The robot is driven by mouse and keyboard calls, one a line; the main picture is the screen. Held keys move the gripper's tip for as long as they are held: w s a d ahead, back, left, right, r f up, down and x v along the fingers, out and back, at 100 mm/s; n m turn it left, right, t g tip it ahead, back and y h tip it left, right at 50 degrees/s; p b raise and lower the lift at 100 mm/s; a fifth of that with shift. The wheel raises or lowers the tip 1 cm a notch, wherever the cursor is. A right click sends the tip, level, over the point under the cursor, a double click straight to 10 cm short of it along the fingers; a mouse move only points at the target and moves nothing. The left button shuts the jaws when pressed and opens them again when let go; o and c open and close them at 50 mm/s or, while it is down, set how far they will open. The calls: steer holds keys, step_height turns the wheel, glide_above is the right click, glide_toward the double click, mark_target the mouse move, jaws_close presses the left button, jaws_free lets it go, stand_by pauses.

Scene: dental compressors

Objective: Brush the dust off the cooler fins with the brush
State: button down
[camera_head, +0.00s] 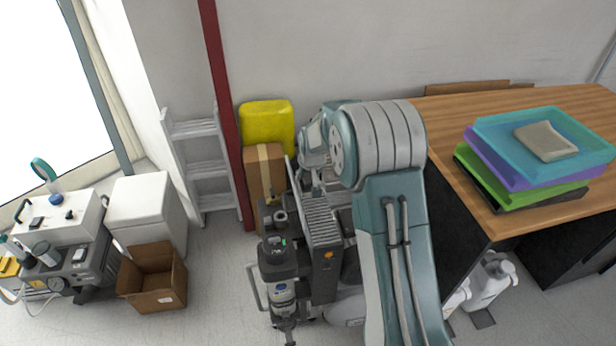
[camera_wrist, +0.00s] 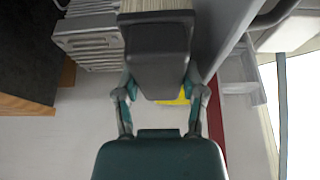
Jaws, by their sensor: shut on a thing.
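The brush (camera_wrist: 157,55) has a dark grey body and pale bristles (camera_wrist: 156,5) at the top edge of the wrist view. My gripper (camera_wrist: 158,88) is shut on it, one finger on each side. In the head view, the cooler fins (camera_head: 320,222) are a ribbed grey panel on a dark compressor unit (camera_head: 326,275), left of my arm. My wrist is at the far end of this unit; my gripper and the brush are not clear there. A ribbed grey part (camera_wrist: 88,42) is left of the brush in the wrist view. Bristle contact and dust cannot be made out.
A yellow container (camera_head: 267,122) sits on a cardboard box (camera_head: 265,172) behind the unit, near a red post (camera_head: 226,110). A wooden desk (camera_head: 450,145) with stacked trays (camera_head: 490,165) stands right of my arm. An open box (camera_head: 152,280) and another compressor (camera_head: 75,262) are left. Floor between is clear.

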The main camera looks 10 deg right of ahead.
steer(key=shift+r, duration=1.55)
steer(key=shift+s, duration=0.1)
